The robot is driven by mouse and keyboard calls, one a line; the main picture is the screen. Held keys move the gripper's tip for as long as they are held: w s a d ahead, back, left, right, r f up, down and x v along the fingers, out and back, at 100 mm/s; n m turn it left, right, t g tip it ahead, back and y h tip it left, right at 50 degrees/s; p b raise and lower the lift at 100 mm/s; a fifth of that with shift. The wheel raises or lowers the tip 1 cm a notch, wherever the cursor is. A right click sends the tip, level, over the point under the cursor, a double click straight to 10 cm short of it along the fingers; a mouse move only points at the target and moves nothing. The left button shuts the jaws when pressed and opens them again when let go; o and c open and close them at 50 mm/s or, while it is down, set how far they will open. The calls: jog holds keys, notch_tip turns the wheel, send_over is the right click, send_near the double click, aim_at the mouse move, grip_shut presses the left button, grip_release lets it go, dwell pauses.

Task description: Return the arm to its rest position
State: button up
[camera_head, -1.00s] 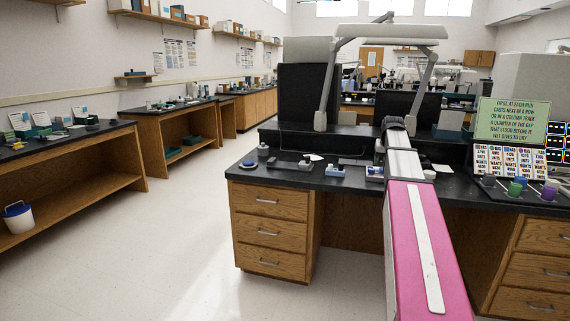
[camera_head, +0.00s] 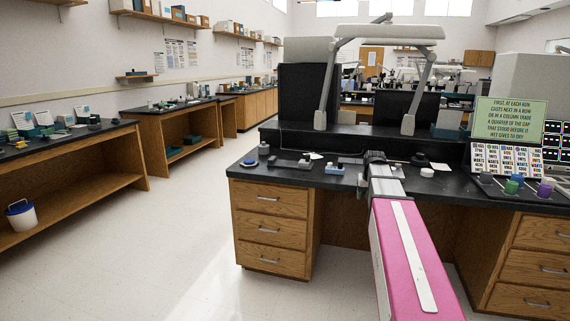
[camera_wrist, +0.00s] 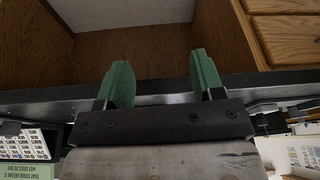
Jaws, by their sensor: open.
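My arm, with its pink link, reaches from the bottom right of the head view toward the front edge of the black-topped bench (camera_head: 300,181). Its dark far end lies in front of the bench top. In the wrist view my gripper (camera_wrist: 162,82) shows two green fingertips held well apart. It is open, with nothing between them. Behind the fingers are the dark edge of the bench top and the brown wooden panel under it; the picture looks upside down. In the head view the gripper's fingers are not clearly visible.
On the bench stand small blue-and-white items (camera_head: 334,168), a dark round object (camera_head: 420,159) and coloured-topped pieces (camera_head: 513,184) near a green sign (camera_head: 509,119). A lamp frame (camera_head: 390,32) arches above. Wooden drawers (camera_head: 268,225) are below. The floor (camera_head: 180,250) at left is clear.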

jog(key=s+a+f+n+g, duration=0.1)
jog(key=s+a+f, duration=0.6)
jog(key=s+f, duration=0.4)
jog(key=s+a+f+g, duration=0.2)
jog(key=s+a+f, duration=0.6)
jog(key=s+f, duration=0.3)
jog(key=shift+s+f+n, duration=0.2)
jog(key=shift+s+n, duration=0.2)
jog(key=shift+s, duration=0.45)
